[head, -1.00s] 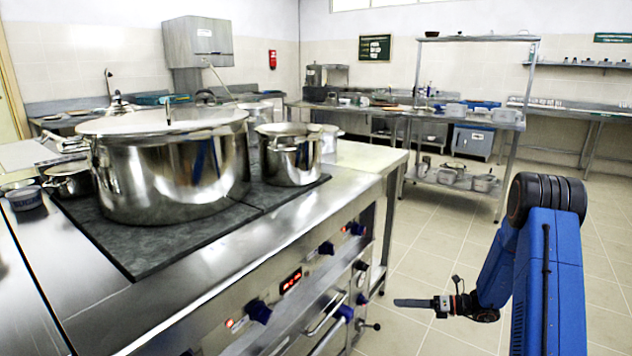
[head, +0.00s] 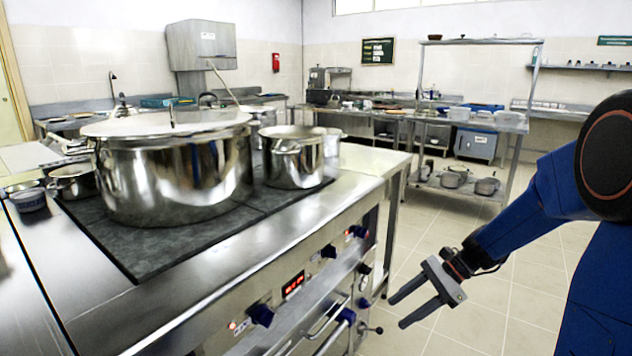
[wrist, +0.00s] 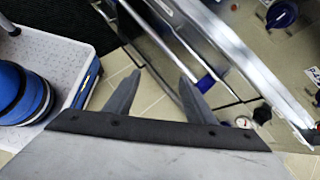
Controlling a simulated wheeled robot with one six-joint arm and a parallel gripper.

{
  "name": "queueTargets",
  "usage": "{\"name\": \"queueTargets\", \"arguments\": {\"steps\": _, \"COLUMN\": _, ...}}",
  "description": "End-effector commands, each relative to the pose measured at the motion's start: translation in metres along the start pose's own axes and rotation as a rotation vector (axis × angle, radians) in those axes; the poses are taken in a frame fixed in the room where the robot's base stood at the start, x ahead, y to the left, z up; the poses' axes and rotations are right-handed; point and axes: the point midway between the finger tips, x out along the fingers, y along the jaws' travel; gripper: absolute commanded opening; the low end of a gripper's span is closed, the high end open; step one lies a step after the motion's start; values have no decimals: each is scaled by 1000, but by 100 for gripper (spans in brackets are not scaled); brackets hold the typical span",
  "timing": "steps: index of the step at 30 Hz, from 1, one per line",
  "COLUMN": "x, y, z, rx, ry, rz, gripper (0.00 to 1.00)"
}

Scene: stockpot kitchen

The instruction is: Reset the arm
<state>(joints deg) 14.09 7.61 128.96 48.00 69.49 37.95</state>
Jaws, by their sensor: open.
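My gripper (head: 408,303) is open and empty in the head view. Its two grey fingers point left toward the stove front, over the tiled floor. In the wrist view my gripper (wrist: 160,92) shows two spread fingers with nothing between them but floor and the stove's lower front. My blue arm comes in from the right of the head view, with the elbow high at the right edge.
The stove (head: 225,300) with knobs and a handle bar fills the left and middle. A large lidded stockpot (head: 175,180) and a smaller open pot (head: 293,162) stand on its dark hob. A steel shelf table (head: 470,125) stands behind. Tiled floor (head: 480,325) is free.

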Motion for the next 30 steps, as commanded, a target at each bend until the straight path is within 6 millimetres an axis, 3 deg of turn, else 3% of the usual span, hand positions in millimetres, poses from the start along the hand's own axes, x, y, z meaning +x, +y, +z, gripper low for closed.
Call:
{"name": "queueTargets", "arguments": {"steps": 3, "x": -8, "y": 24, "z": 17, "rx": -131, "ry": 73, "rz": 19, "gripper": 50}}
{"name": "queueTargets", "arguments": {"steps": 12, "x": -26, "y": 81, "z": 45, "rx": -453, "ry": 259, "rz": 81, "gripper": 50}}
{"name": "queueTargets", "arguments": {"steps": 30, "x": -69, "y": 184, "z": 65, "rx": -1075, "ry": 646, "rz": 230, "gripper": 50}}
